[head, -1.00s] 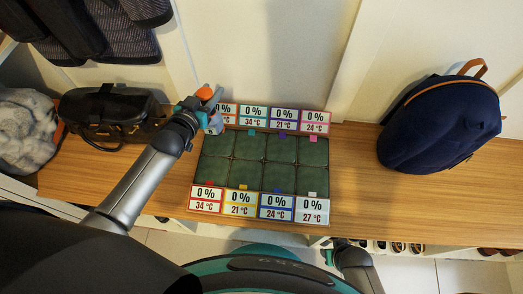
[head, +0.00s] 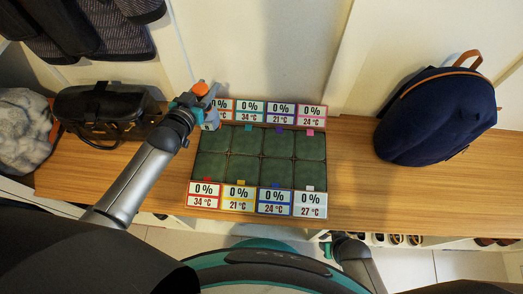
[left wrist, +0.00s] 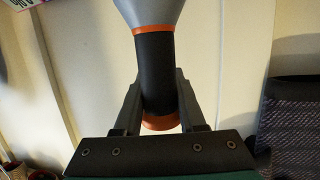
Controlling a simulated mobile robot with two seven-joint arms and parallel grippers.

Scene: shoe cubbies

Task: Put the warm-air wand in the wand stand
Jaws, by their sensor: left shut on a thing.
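My left gripper (head: 194,104) is shut on the warm-air wand, above the back left corner of the green panel grid. In the left wrist view the wand's black handle (left wrist: 156,75) sits between the two fingers. An orange ring and a widening grey head are at its top, and an orange end is at its bottom. In the head view the wand's orange end (head: 200,88) points up, and its grey head points down toward the panels. I cannot make out a wand stand in either view.
A grid of dark green panels (head: 243,170) lies on the wooden bench (head: 350,190), with percent and temperature cards along its front and back. A black handbag (head: 95,108) stands left, a navy backpack (head: 437,118) right. Bench between grid and backpack is clear.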

